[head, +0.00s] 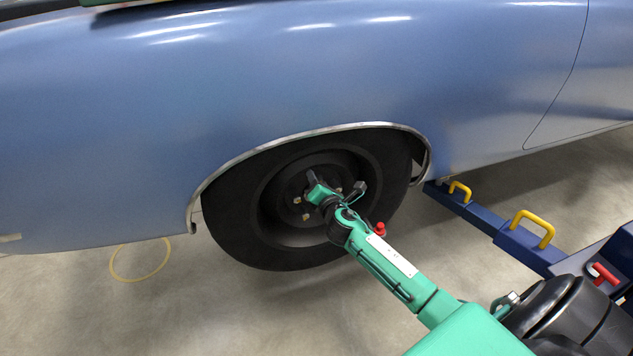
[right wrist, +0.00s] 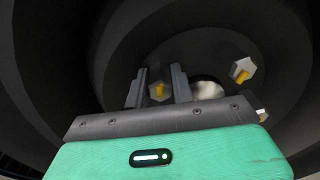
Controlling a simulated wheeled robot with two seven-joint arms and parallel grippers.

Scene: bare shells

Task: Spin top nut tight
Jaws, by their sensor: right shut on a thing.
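The wheel (head: 235,215) is a black tyre on a dark rim under the blue car's arch. My right gripper (head: 311,180) reaches into the rim at the upper part of the hub. In the right wrist view its two grey fingers (right wrist: 158,88) stand on either side of the top nut (right wrist: 157,92), a grey hex nut with a yellow stud end in its middle, and are shut on it. The gripper hides that nut in the head view. Other nuts show on the hub, one at the left (head: 297,200) and one in the right wrist view (right wrist: 242,70). My left gripper is out of view.
The blue car body (head: 300,80) and its bright arch trim (head: 290,137) hang close above the wheel. A blue lift arm (head: 483,217) with yellow handles (head: 532,229) lies at the right. A yellow ring (head: 140,277) lies on the otherwise open floor at the left.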

